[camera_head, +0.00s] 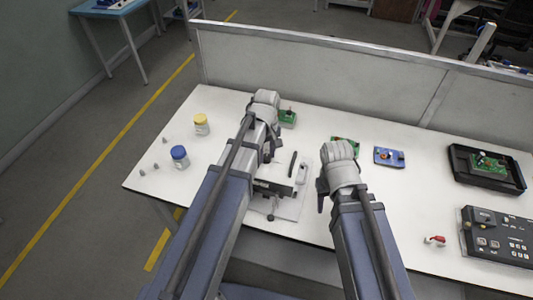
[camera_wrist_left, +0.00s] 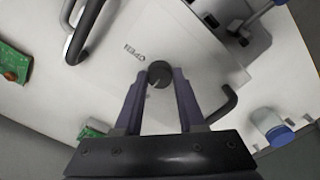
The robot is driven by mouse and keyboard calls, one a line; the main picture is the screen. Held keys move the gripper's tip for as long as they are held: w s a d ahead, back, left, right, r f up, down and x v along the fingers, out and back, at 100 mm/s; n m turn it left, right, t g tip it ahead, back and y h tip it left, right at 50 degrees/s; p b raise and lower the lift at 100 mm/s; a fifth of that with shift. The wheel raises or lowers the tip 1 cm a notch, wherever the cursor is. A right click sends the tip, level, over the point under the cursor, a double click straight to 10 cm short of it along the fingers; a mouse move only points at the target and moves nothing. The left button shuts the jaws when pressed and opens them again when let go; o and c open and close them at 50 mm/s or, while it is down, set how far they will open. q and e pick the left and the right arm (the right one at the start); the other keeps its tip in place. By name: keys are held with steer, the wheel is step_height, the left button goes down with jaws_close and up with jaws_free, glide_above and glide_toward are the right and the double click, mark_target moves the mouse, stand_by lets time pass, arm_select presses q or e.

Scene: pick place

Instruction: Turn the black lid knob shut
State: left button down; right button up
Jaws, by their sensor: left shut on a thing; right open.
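The black lid knob (camera_wrist_left: 159,73) sits on a white lid (camera_wrist_left: 185,45) in the left wrist view. The printed word OPEN is beside the knob. My left gripper (camera_wrist_left: 160,84) is shut on the knob, one finger on each side. In the head view my left arm hides most of the white device (camera_head: 285,205) that carries the lid, and the knob is not visible there. My right gripper (camera_head: 322,194) is open and empty, to the right of the device; its fingers are mostly hidden by its arm.
A yellow-capped jar (camera_head: 201,125) and a blue-capped jar (camera_head: 180,157) stand at the left. Green boards (camera_head: 288,118) and a blue board (camera_head: 389,157) lie behind. A black tray (camera_head: 460,168), a control panel (camera_head: 500,237) and a red part (camera_head: 435,240) are at the right.

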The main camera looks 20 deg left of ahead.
mark_target(267, 156)
arm_select(q)
steer(key=c, duration=0.5)
jaws_free()
steer(key=shift+r, duration=0.1)
step_height(267, 156, up, 8)
steer(key=p, duration=0.8)
steer(key=shift+f, duration=0.2)
steer(key=s+d+m+y, duration=0.1)
steer(key=s+d+m, duration=0.9)
steer(key=s+m, duration=0.2)
steer(key=shift+s, duration=1.15)
